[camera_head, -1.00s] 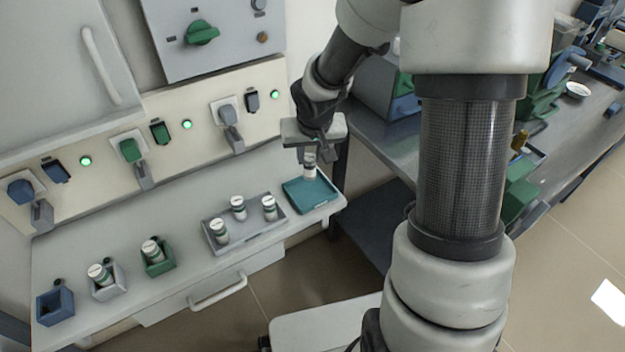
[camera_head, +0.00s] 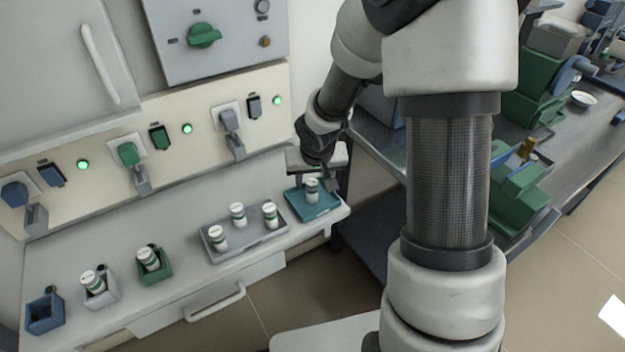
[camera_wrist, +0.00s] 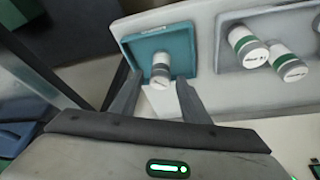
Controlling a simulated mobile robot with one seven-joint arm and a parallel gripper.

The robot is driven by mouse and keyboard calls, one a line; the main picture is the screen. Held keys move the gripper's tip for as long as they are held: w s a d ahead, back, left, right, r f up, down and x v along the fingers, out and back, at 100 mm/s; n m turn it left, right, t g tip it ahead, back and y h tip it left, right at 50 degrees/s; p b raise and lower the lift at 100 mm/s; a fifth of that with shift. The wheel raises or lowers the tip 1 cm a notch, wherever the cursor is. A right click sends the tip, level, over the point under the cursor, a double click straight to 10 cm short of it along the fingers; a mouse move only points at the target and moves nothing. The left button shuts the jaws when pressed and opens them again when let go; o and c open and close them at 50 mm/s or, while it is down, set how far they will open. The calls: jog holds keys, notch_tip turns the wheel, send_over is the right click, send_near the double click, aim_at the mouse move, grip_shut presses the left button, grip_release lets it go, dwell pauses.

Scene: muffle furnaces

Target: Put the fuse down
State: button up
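The fuse (camera_head: 312,189), a white cylinder with a dark green band, stands upright in the teal tray (camera_head: 329,205) at the right end of the bench. My gripper (camera_head: 313,174) is just above it. In the wrist view my gripper (camera_wrist: 160,82) is open, its two fingers apart with a gap on each side of the fuse (camera_wrist: 160,66). The fuse's white cap faces the camera. The teal tray (camera_wrist: 128,48) lies around it. In the head view the fingers are too small to make out clearly.
A grey tray (camera_head: 247,247) with three similar fuses stands left of the teal tray. Further left are a green holder (camera_head: 157,272) and a white holder (camera_head: 103,297), each with a fuse, and an empty blue holder (camera_head: 45,315). A panel with switches (camera_head: 165,130) rises behind.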

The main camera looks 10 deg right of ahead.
jog(key=shift+r+p, duration=0.35)
jog(key=shift+r, duration=0.15)
jog(key=p+v, duration=0.4)
jog(key=v, duration=0.7)
jog(key=shift+s+r+p, duration=0.15)
jog(key=shift+r+p, duration=0.05)
jog(key=shift+p, duration=0.2)
